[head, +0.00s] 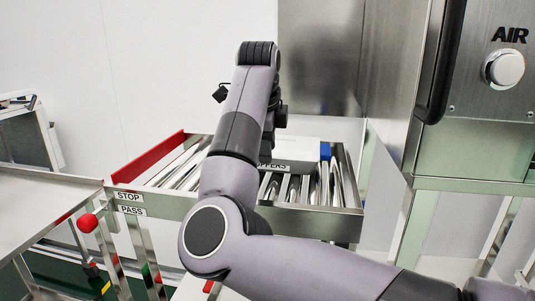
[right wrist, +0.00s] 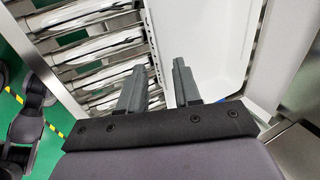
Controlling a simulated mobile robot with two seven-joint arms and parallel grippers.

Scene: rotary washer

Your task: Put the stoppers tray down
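The white stoppers tray (head: 300,152) is in the roller rack at the centre of the head view, with a dark label ending in "PPERS" on its front. My right arm crosses in front and hides its left part. In the right wrist view the white tray (right wrist: 208,40) lies beyond and to the right of my right gripper (right wrist: 157,80). Its two grey fingers are apart, with the tray's near edge between or just past them; contact cannot be told. The fingers are hidden in the head view. My left gripper is not in view.
The rack's metal rollers (head: 338,182) show right of the tray, and more rollers (right wrist: 95,45) show left of it in the wrist view. A red rail (head: 148,158) edges the rack's left side. A steel cabinet marked AIR (head: 480,100) stands right; a steel table (head: 40,195) stands left.

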